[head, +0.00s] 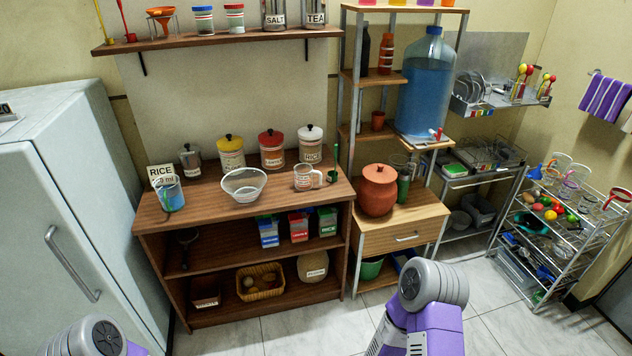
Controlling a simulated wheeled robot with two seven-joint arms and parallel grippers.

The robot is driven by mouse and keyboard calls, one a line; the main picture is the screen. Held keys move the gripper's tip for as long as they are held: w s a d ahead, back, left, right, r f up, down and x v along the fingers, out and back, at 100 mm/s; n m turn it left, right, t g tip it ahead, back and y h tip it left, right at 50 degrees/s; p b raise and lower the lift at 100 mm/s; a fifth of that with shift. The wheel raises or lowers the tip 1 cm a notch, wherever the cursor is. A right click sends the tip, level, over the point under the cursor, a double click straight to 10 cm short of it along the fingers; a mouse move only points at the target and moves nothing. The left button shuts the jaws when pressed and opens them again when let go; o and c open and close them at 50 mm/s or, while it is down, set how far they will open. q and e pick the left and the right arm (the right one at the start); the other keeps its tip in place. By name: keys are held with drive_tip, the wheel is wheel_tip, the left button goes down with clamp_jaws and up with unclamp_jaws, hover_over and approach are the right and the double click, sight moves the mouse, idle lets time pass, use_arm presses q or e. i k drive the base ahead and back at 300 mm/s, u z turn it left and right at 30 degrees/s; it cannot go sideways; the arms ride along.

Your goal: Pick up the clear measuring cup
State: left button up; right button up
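A clear measuring cup (305,178) with a handle on its right and reddish markings stands upright on the wooden counter (215,205), near its right end. Nothing holds it. Neither of my grippers shows in the head view. Only grey and purple parts of my arms show at the bottom left and bottom centre-right, well apart from the cup.
Canisters (271,148) line the back. A brown clay pot (378,190) stands on the neighbouring cabinet. The tiled floor (300,330) in front is clear.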

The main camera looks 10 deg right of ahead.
sight(308, 177)
drive_tip(key=z, duration=0.45)
drive_tip(key=i, duration=1.15)
drive_tip(key=z, duration=0.05)
